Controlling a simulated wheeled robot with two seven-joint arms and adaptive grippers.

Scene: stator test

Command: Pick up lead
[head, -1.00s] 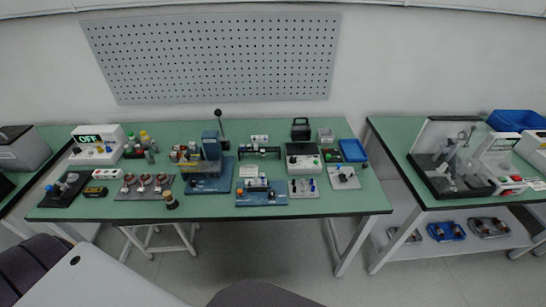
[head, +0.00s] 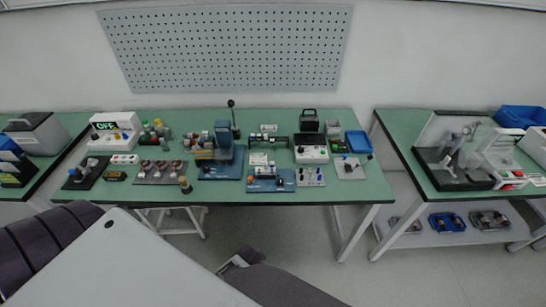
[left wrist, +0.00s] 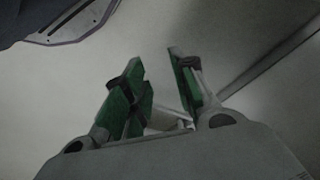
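I cannot make out a lead for certain in the head view.
The middle table carries an OFF display box (head: 112,131), a blue press (head: 222,150), a white-topped box (head: 311,154) and a blue bin (head: 358,141). A gap separates it from the right table (head: 425,180), which holds a clear-shielded machine (head: 455,150). Floor in front is clear.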

